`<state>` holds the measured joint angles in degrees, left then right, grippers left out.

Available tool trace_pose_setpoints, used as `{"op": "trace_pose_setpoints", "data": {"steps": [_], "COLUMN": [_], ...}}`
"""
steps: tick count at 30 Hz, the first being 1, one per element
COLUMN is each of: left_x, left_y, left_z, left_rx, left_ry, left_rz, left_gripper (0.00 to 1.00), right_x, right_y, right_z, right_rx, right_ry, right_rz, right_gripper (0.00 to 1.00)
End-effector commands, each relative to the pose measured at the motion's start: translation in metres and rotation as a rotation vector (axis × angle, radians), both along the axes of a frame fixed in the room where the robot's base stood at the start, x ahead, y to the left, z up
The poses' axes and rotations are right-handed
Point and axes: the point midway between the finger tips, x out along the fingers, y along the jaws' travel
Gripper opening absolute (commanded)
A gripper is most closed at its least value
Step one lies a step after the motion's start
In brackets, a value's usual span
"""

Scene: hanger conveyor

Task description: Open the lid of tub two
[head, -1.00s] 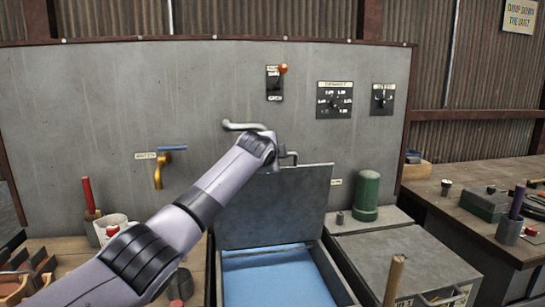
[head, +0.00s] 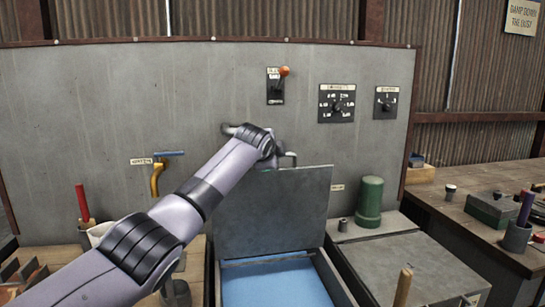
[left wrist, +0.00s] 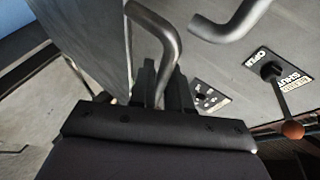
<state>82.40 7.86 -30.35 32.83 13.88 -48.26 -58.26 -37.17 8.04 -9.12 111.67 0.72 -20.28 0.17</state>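In the head view one tub stands with its grey lid (head: 275,215) raised to nearly upright, showing a blue inside (head: 275,287). The tub to its right has its flat grey lid (head: 415,262) down. I cannot read which is tub two. My left arm reaches across to the raised lid's top edge; its gripper is largely hidden there by the wrist. In the left wrist view my left gripper (left wrist: 163,85) has its fingers closed around a bent metal handle (left wrist: 160,35) beside the grey lid (left wrist: 85,40). My right gripper is not in view.
A grey wall panel (head: 110,100) stands close behind, with an orange-knobbed lever (head: 283,72), dials and a yellow tap (head: 156,178). A bent pipe (left wrist: 230,20) is near the gripper. A green canister (head: 369,200) and an upright wooden handle (head: 403,287) are to the right.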

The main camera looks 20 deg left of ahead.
Motion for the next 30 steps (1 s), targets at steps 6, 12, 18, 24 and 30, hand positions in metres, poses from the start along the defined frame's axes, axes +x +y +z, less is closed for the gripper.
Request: {"op": "trace_pose_setpoints", "data": {"steps": [6,12,18,24,30], "left_x": [0.0,0.0,-0.005,-0.018,-0.034], "left_y": [0.001,0.0,0.0,-0.002,-0.003], "left_z": [-0.002,-0.001,0.001,0.006,0.014], "left_rx": [0.002,0.001,0.0,0.0,0.001], "left_ry": [0.003,0.001,-0.001,-0.001,-0.001], "left_rz": [0.002,0.0,0.0,0.0,0.001], "left_gripper": [0.38,0.38,0.38,0.38,0.38], "right_x": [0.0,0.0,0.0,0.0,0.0], "right_y": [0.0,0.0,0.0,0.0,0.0], "right_z": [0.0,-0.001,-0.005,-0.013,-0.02], "right_rx": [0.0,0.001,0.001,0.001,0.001], "right_ry": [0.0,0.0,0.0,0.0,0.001], "right_rz": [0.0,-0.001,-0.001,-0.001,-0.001], "right_gripper": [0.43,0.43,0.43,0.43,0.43]}}
